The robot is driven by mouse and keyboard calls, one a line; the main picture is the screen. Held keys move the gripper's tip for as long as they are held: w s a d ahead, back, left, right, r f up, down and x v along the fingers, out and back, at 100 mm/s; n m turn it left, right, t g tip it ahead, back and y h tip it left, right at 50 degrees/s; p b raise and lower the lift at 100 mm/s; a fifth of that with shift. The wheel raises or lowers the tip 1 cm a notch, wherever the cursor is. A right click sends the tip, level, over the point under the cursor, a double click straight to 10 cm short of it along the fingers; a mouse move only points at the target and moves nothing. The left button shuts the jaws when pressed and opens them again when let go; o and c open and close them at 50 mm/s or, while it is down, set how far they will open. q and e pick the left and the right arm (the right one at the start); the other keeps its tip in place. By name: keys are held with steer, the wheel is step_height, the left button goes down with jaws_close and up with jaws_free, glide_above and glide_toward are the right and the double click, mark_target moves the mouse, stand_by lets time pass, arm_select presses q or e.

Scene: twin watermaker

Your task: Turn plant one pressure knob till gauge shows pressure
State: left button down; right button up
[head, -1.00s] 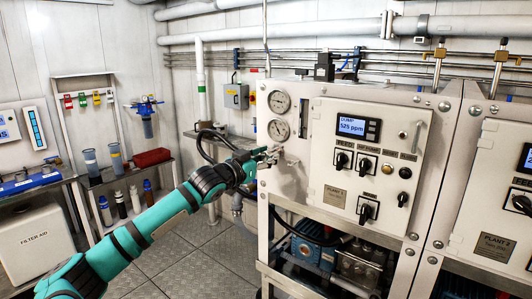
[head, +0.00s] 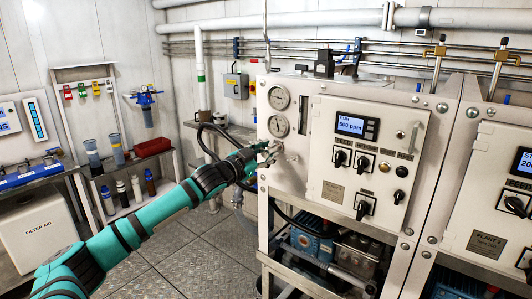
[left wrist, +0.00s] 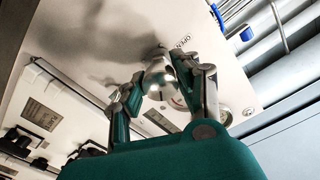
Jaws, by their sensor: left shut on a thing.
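The plant one panel (head: 318,200) is the white cabinet front at centre right. Two round gauges (head: 278,126) sit one above the other at its upper left; their needles are too small to read. My left gripper (head: 268,152) is just below the lower gauge, against the panel. In the left wrist view its fingers are shut on a silver round pressure knob (left wrist: 158,82), beside a printed "OPEN" label. In the head view the gripper largely hides the knob. My right gripper is not in view.
A display (head: 356,126) on the panel reads 500 ppm, above several black rotary switches (head: 363,209). Plant 2's panel (head: 486,205) stands at the right. A shelf (head: 140,163) with bottles and a red bin is at the left. The grey floor between is clear.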

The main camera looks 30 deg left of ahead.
arm_select(q)
steer(key=c, duration=0.9)
jaws_free()
steer(key=shift+w, duration=0.1)
steer(key=shift+s+a, duration=0.15)
steer(key=shift+s, duration=1.85)
steer(key=shift+s+a, duration=0.15)
steer(key=shift+s, duration=1.85)
steer(key=shift+s+a, duration=0.15)
steer(key=shift+s, duration=1.85)
steer(key=shift+a+f, duration=0.1)
steer(key=shift+f, duration=0.05)
